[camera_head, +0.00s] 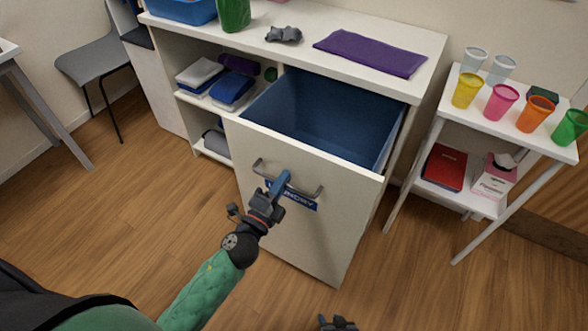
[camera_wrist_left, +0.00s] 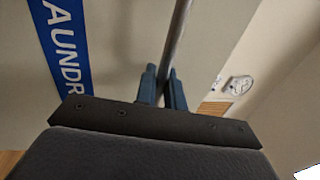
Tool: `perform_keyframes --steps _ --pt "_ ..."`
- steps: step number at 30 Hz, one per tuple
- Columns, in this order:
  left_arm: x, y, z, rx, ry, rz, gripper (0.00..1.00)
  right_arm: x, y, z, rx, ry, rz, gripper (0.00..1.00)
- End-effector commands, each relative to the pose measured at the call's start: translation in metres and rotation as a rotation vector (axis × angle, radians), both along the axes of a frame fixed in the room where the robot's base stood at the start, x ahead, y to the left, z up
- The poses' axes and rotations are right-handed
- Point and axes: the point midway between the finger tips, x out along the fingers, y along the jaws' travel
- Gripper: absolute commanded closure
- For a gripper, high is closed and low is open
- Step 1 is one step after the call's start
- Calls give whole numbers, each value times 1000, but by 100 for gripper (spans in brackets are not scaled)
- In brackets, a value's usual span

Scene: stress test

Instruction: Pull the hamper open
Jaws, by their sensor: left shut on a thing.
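The hamper (camera_head: 250,220) is a white front with a blue bin inside, standing out from the white cabinet with its top open. A grey bar handle (camera_head: 305,192) crosses its front, above a blue laundry label (camera_head: 302,204). My left gripper (camera_head: 281,181) is shut on the handle near its middle. In the left wrist view the handle bar (camera_wrist_left: 178,40) runs between the two blue fingers (camera_wrist_left: 163,88), beside the blue label (camera_wrist_left: 65,40). My right gripper (camera_head: 338,322) shows only at the bottom edge, away from the hamper; its fingers are unclear.
The white cabinet (camera_head: 160,22) holds folded cloths on its shelves and a purple cloth (camera_head: 370,53) on top. A white side table (camera_head: 450,110) with several coloured cups stands at right. A grey chair (camera_head: 95,60) stands at left. The wood floor before the hamper is clear.

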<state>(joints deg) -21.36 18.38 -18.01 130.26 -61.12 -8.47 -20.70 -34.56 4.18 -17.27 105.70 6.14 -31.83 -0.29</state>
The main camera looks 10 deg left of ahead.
Motion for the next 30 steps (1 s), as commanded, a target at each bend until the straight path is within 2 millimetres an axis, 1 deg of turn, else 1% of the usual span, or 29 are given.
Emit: perform_keyframes --steps 1,3,9,15,26,27,29,30 --pt "-9 3 -3 0 2 0 100 0 0 -5 0 0 0 60" --pt "-17 5 -3 -1 3 0 100 0 0 -8 0 -1 0 60" --pt "-35 12 -2 0 2 1 100 0 0 -13 0 -2 -2 60" --pt "-43 14 -1 -1 1 0 100 0 0 -14 1 -3 -1 60" --pt "-44 14 -1 -1 1 0 100 -1 0 -14 1 -2 -1 60" --pt "-43 14 -1 -1 1 0 85 -1 0 -14 1 -2 -1 60" --pt "-43 14 -1 -1 1 0 74 -1 0 -14 1 -2 -1 60" --pt "-43 14 -1 -1 1 0 71 -1 0 -14 1 -2 -1 60"
